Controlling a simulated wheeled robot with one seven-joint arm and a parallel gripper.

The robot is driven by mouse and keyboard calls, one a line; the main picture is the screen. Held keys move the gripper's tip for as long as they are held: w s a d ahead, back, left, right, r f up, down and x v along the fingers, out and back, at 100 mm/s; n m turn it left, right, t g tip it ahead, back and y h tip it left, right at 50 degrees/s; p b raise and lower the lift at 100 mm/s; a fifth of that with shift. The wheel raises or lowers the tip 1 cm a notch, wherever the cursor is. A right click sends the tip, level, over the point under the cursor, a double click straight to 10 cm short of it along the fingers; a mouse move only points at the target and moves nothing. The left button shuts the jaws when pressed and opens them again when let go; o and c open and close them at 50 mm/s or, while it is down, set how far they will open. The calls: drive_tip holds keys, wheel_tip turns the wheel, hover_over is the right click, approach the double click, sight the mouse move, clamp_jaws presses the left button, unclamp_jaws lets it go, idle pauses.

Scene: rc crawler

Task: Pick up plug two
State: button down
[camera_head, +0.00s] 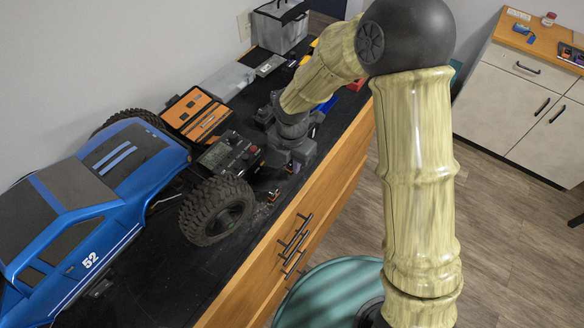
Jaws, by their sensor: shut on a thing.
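My gripper (279,178) reaches down to the black worktop (147,287), just right of the blue RC crawler's (95,195) front wheel and a grey charger-like box (228,153). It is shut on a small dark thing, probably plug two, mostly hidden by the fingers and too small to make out. I cannot tell whether it is clear of the worktop. The crawler's body is tilted up over its chassis, and cables show near the wheel (217,210).
An orange and black case (196,115) lies behind the charger-like box. A grey toolbox (281,27) stands at the far end by the wall. The worktop's front edge, with drawers (318,215) below, runs close to my gripper. A second cabinet (520,85) stands at right across open floor.

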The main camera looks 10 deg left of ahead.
wheel_tip(320, 180, up, 7)
drive_tip(key=shift+r+b, duration=0.15)
drive_tip(key=shift+b, duration=0.5)
